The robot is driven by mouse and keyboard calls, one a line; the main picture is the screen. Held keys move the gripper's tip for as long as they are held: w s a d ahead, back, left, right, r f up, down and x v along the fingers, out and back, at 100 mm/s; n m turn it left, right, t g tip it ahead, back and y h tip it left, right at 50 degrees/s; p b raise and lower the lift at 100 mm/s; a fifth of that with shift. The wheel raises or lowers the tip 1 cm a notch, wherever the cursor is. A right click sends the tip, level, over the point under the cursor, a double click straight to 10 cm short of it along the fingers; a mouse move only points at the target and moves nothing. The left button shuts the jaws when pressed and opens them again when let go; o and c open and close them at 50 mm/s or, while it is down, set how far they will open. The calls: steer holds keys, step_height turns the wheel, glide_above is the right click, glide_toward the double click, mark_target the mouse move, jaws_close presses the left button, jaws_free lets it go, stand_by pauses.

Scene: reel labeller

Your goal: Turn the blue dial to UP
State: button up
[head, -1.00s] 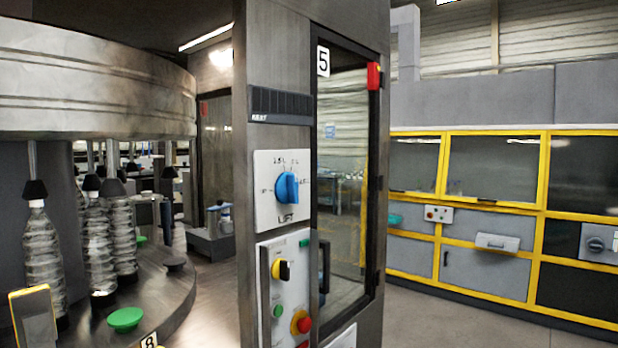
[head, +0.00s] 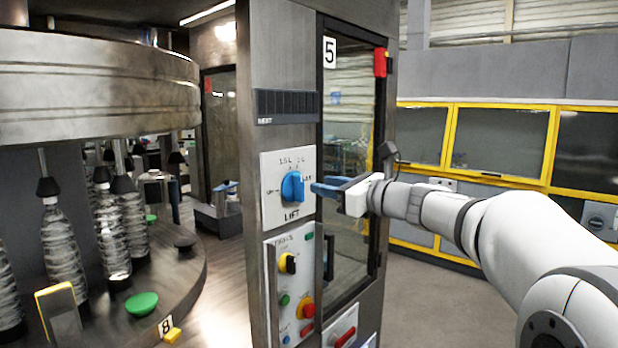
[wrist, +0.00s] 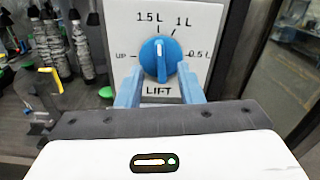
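The blue dial (head: 292,186) sits on a white plate (head: 269,211) marked LIFT, on the grey machine column. In the wrist view the dial (wrist: 160,61) has UP at left, 1.5 L and 1 L above, and 0.5 L at right. Its ridge stands nearly vertical, and its white mark points up, close to the 1.5 L tick. My gripper (head: 322,187) is just right of the dial in the head view. In the wrist view my gripper's blue fingers (wrist: 160,84) are open and apart, one on each side of the dial's lower part. Contact cannot be told.
Below the plate is a control panel with a black-and-yellow switch (head: 288,263) and a red button (head: 307,308). A glass door (head: 350,150) is right of the dial. Bottles (head: 112,240) stand on a carousel at left. Yellow-framed cabinets (head: 447,104) stand behind my arm.

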mark_target(302, 180)
steer(key=p+x, duration=0.1)
steer(key=x, duration=0.5)
steer(key=shift+w+a+p, duration=0.1)
steer(key=shift+a+p, duration=0.05)
steer(key=shift+p, duration=0.2)
steer(key=shift+c, duration=0.2)
